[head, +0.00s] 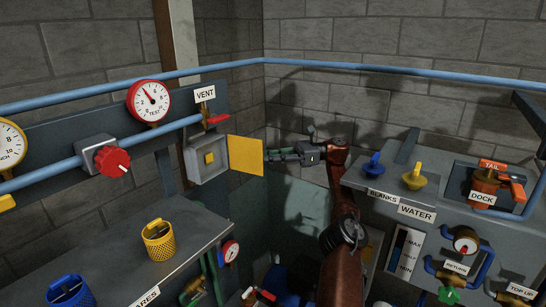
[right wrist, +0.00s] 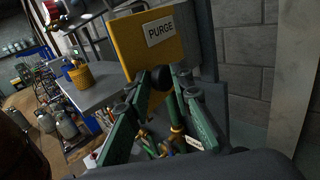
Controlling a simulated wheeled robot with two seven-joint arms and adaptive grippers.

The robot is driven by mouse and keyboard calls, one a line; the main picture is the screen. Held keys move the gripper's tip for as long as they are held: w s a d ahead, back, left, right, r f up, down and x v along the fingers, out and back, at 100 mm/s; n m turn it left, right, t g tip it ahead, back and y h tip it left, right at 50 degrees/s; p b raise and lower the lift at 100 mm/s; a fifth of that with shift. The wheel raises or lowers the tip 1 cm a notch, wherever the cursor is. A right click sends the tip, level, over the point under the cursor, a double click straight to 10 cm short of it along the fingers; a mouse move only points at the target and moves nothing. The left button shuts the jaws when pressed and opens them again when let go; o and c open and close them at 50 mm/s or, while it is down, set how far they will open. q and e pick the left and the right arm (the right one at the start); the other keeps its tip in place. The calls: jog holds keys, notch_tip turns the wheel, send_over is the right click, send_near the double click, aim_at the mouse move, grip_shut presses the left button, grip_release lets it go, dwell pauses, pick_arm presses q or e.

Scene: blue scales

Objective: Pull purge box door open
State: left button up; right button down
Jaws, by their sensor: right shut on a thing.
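The purge box (head: 208,140) is a small grey box on the left wall, below the VENT label. In the right wrist view the door (right wrist: 142,50) carries a PURGE label (right wrist: 159,30) and a dark round knob (right wrist: 160,78). My right gripper (head: 268,155) is at the door's right edge. In the right wrist view its green fingers (right wrist: 161,80) are closed on the knob. My left gripper is not in view.
A red lever (head: 217,119) and blue pipe (head: 150,139) run just above the box. A red gauge (head: 149,101) and red knob (head: 112,161) are to its left. A shelf with a yellow cup (head: 158,241) lies below. A grey panel (head: 440,190) with valves stands at right.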

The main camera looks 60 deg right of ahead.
jog(key=shift+w+f, duration=0.1)
jog(key=shift+w, duration=0.15)
